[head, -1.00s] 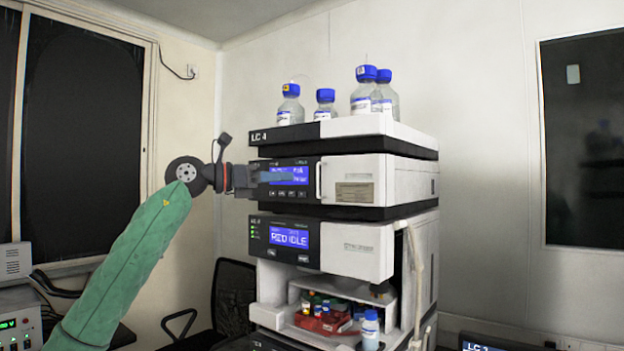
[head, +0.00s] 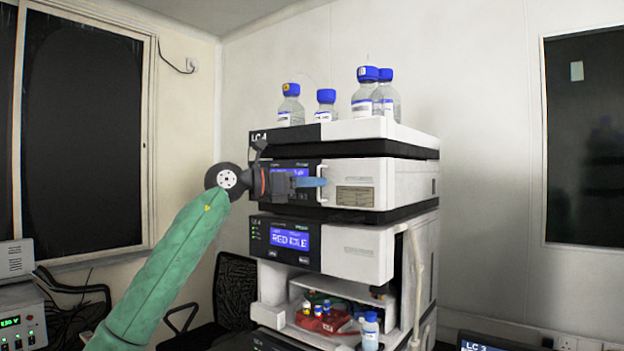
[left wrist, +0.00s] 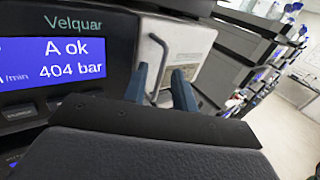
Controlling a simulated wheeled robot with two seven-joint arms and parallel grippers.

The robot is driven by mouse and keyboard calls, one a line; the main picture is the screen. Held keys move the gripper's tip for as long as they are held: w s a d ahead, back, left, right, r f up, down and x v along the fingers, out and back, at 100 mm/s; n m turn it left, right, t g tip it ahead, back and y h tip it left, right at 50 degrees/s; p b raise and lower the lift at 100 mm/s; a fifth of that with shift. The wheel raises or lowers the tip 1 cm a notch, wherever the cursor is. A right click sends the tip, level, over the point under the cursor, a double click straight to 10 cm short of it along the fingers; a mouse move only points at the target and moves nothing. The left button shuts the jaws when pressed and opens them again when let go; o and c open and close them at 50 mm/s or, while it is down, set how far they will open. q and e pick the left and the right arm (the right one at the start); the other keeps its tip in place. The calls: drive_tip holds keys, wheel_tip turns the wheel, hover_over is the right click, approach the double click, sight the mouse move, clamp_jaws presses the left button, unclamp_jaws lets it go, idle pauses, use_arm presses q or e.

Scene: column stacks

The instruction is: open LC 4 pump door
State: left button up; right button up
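The LC 4 pump is the module under the top tray, with a lit blue display and a white door (head: 365,172) that looks shut. The door has a slim upright handle at its left edge; the handle (left wrist: 158,62) shows dark in the left wrist view. My left gripper (head: 324,182) is in front of the display, its blue fingertips at the handle. In the left wrist view my left gripper (left wrist: 160,88) is open, one finger on each side of the handle's lower part. I cannot tell whether they touch it. My right gripper is not in view.
Blue-capped bottles (head: 362,92) stand on the top tray (head: 345,128). Below the pump is another LC 4 module (head: 358,251), then an open bay with a red tray (head: 322,322) and vials. Tubing (head: 417,265) hangs along the stack's right side. A chair (head: 234,295) stands left.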

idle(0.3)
use_arm(q)
drive_tip(key=shift+d, duration=0.1)
clamp_jaws()
drive_tip(key=shift+f, duration=0.1)
